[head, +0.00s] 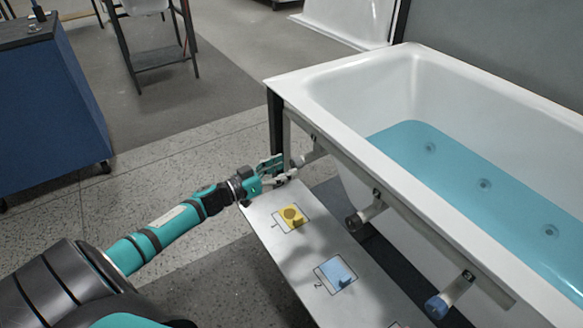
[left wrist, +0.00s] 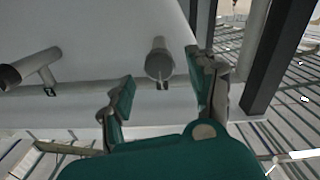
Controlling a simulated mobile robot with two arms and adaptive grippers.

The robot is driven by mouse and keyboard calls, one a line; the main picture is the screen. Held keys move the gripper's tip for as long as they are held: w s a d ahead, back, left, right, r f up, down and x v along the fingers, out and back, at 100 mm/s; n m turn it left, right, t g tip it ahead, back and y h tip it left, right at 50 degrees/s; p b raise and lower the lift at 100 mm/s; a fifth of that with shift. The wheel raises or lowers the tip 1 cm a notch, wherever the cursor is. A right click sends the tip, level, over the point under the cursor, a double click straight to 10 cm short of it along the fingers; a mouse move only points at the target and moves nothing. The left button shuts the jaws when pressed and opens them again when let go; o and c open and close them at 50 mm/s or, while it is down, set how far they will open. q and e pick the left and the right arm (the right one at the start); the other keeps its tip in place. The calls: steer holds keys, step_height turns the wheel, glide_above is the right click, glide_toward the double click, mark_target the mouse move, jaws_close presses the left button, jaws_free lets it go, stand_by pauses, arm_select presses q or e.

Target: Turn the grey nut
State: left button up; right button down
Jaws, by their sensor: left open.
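The grey nut (head: 298,161) sits on the end of a pipe stub under the near rim of the bathtub, at the tub's left end. In the left wrist view the grey nut (left wrist: 159,65) appears as a round end between my two fingers, nearer the picture's top. My left gripper (head: 284,168) is open, with its fingers pointing at the nut and a gap visible on both sides of it. I cannot tell whether the fingertips reach around it. My right gripper is not in view.
A dark nut (head: 353,222) and a blue nut (head: 437,307) sit on stubs further right along the bathtub (head: 340,140). Below lies a white board (head: 262,219) with a yellow piece (head: 291,216) and a light blue piece (head: 337,272). A dark post (head: 275,125) stands close beside my gripper.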

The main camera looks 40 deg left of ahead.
mark_target(292, 165)
arm_select(q)
steer(key=shift+x, duration=1.55)
steer(key=shift+c, duration=0.2)
steer(key=c, duration=1.1)
